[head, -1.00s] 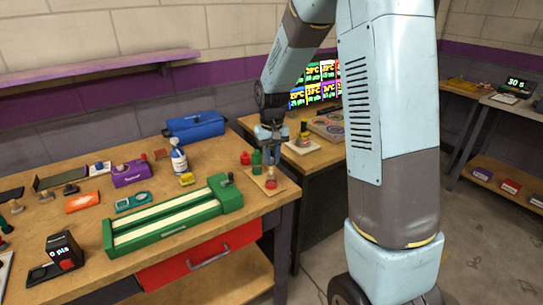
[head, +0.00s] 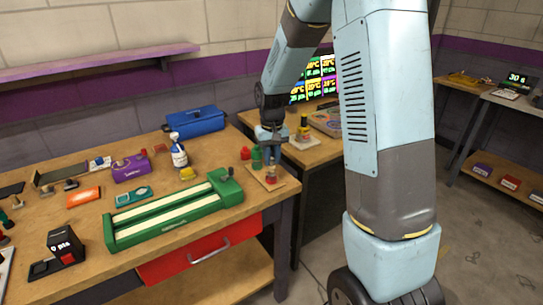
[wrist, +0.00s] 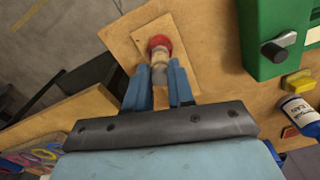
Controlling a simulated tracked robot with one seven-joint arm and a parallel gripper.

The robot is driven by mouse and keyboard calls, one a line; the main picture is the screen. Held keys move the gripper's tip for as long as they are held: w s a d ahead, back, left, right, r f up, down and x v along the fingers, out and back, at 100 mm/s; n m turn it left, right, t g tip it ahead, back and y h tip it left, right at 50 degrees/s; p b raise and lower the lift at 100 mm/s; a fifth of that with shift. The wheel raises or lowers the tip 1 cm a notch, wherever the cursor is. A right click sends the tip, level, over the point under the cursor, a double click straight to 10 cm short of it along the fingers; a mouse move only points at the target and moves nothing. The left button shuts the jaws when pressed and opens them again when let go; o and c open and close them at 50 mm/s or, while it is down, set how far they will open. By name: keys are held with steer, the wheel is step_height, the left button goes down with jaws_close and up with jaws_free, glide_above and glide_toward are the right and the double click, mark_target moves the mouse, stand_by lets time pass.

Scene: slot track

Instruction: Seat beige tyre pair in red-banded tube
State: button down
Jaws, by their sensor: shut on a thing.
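The red-banded tube (head: 271,179) stands on a small wooden board at the right end of the workbench; its red top (wrist: 159,42) shows in the wrist view. My gripper (head: 270,163) points down right over it. In the wrist view my gripper (wrist: 158,75) is shut on the beige tyre pair (wrist: 159,59), which sits between the blue fingers close against the red part. The fingers hide most of the pair in the head view. I cannot tell whether its lower end is inside the tube.
The wooden board (head: 256,188) lies near the bench's right edge. Small red (head: 245,153) and green (head: 256,160) bottles stand close to my gripper. A green slot track (head: 170,220) lies to the left. A spray bottle (head: 178,152) and blue toolbox (head: 195,120) are behind it.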

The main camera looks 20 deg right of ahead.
mark_target(272, 159)
steer(key=shift+f, duration=1.25)
steer(key=c, duration=0.9)
jaws_free()
steer(key=shift+r, duration=0.1)
step_height(272, 159, up, 14)
steer(key=shift+f, duration=0.2)
steer(key=s+d+r+t, duration=0.1)
steer(key=s+r+t, duration=0.1)
steer(key=s, duration=0.7)
steer(key=s+d+r+t, duration=0.1)
steer(key=s+d+r, duration=0.1)
steer(key=s+r, duration=0.3)
steer(key=s+d+r+t, duration=0.1)
steer(key=s+r, duration=0.3)
steer(key=s, duration=0.9)
steer(key=shift+s+d+m+t, duration=0.25)
steer(key=shift+s+m+t, duration=0.15)
steer(key=shift+t, duration=0.4)
